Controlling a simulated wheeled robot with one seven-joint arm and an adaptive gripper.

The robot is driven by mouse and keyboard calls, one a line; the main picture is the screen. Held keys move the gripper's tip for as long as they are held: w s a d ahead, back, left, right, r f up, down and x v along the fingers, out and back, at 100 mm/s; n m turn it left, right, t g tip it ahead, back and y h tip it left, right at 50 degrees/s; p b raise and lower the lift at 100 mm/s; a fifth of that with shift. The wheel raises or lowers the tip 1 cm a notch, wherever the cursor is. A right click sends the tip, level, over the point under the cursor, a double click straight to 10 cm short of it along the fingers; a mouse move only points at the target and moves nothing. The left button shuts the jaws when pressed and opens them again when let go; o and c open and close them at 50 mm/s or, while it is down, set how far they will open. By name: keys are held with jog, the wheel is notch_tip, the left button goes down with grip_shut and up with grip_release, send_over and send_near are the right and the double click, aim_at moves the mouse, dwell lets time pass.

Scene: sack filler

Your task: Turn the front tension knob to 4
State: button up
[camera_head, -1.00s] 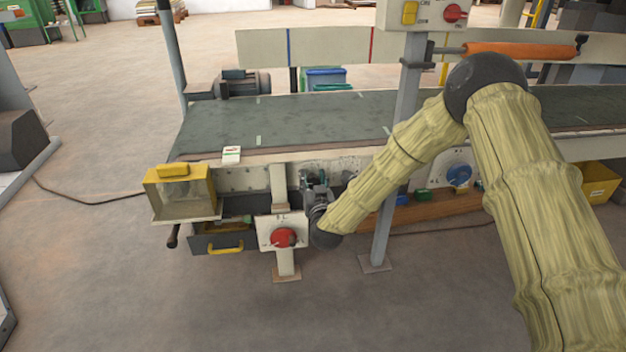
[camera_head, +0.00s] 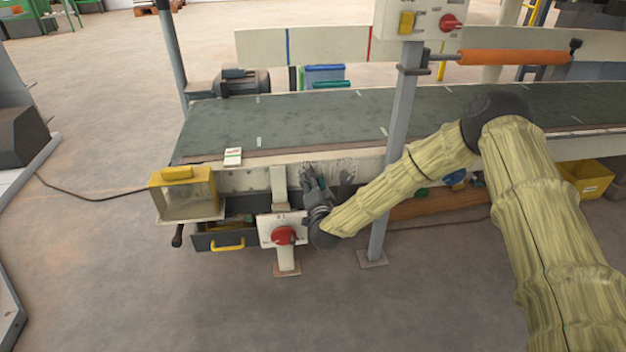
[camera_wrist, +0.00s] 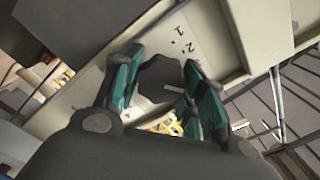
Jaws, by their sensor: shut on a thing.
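The front tension knob (camera_wrist: 159,78) is dark and lobed with a pale pointer line, on a cream dial plate (camera_wrist: 185,35) in the wrist view. The numbers 1 and 2 show above it; other marks are hidden or too small to read. The pale line lies at the knob's lower right side, near a finger. My gripper (camera_wrist: 163,88) has its teal fingers on either side of the knob, shut on it. In the head view my gripper (camera_head: 312,182) is at the conveyor's front side panel, and it hides the knob there.
A red rotary switch (camera_head: 284,235) on a post stands just left of my gripper. A yellow-framed box (camera_head: 184,193) and an open drawer (camera_head: 226,240) are further left. A grey upright post (camera_head: 389,160) stands to the right, close to my arm.

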jog(key=shift+m, duration=0.6)
jog(key=shift+f, duration=0.1)
jog(key=o, duration=1)
jog(key=shift+d, duration=0.1)
jog(key=shift+o, duration=0.2)
jog(key=s+d, duration=0.1)
jog(key=s, duration=1.1)
jog(key=shift+d, duration=0.4)
